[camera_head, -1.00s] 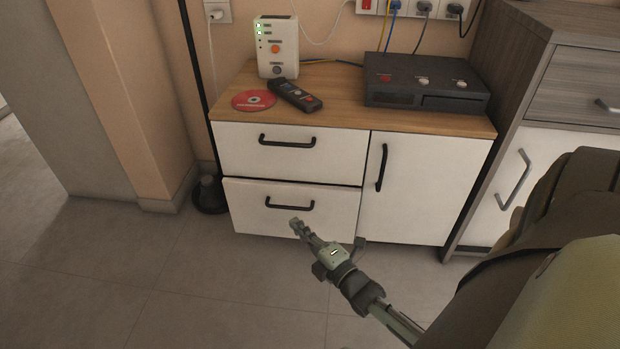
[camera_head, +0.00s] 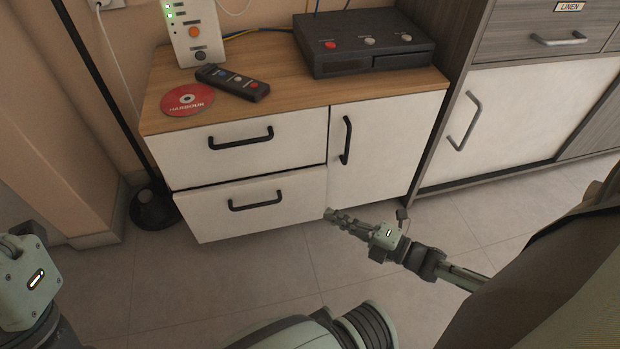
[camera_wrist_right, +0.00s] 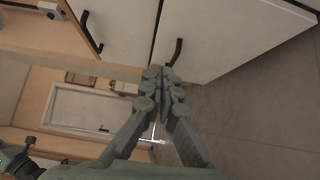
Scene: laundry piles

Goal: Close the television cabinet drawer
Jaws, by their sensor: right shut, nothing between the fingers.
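The television cabinet (camera_head: 300,85) has a wooden top and white fronts. Its lower drawer (camera_head: 225,222), with a black bar handle (camera_head: 256,202), stands slightly forward of the upper drawer (camera_head: 285,152), with a dark gap above it. My right gripper (camera_head: 328,214) is shut and empty, with its tips by the drawer's lower right corner; contact cannot be told. In the right wrist view, the shut fingers (camera_wrist_right: 160,76) lie over a white front (camera_wrist_right: 225,35) with a dark handle. My left gripper's body (camera_head: 30,285) shows at lower left; its fingers are not clear.
On the cabinet top are a red disc (camera_head: 188,98), a remote (camera_head: 233,82), a white router (camera_head: 193,38) and a black box (camera_head: 365,45). A grey cabinet (camera_head: 535,95) stands right. A dark pole base (camera_head: 152,208) stands left. The floor (camera_head: 270,275) in front is clear.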

